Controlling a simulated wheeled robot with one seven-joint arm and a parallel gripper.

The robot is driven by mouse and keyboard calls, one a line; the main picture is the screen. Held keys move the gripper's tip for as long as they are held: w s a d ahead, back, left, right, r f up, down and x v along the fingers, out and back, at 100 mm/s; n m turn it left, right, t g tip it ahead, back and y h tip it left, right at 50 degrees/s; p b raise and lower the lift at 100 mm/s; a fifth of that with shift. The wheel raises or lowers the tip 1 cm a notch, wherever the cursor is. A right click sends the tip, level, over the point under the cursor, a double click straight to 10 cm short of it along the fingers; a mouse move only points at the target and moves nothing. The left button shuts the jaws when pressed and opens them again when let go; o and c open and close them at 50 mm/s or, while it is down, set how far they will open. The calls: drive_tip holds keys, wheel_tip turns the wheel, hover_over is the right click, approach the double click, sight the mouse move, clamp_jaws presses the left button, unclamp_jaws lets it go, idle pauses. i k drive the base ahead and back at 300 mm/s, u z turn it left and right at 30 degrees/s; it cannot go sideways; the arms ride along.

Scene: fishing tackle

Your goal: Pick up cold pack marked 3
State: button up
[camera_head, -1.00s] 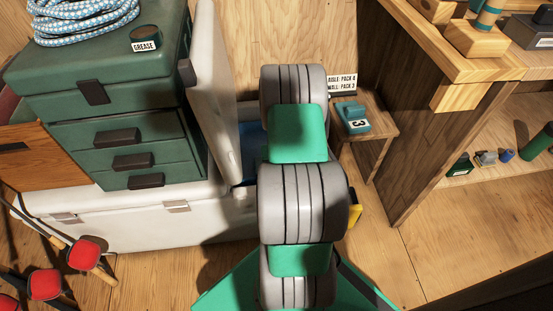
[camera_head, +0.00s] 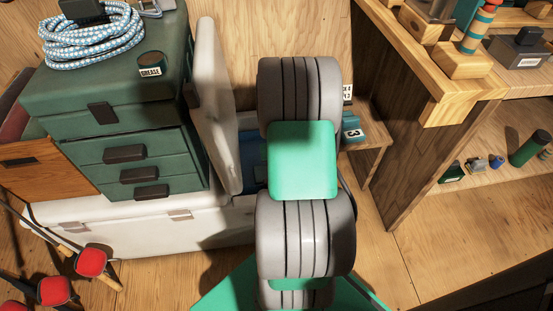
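The cold pack marked 3 (camera_head: 351,129) is a small teal block with a white label reading 3. It rests on a small wooden stand (camera_head: 372,138) to the right of my arm. My grey and green arm covers its left part. My gripper is not visible; the arm stretches away from the camera and hides its own end. A white sign with black text shows behind the pack, mostly hidden by my arm.
A white cooler (camera_head: 130,228) with its lid (camera_head: 215,105) raised stands left of my arm, a green drawer box (camera_head: 125,120) on top. A wooden shelf unit (camera_head: 425,130) stands right. Red-topped rods (camera_head: 92,262) lean at lower left. Floor right of my arm is clear.

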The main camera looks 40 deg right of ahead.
sight(351, 132)
drive_tip(key=z, duration=2)
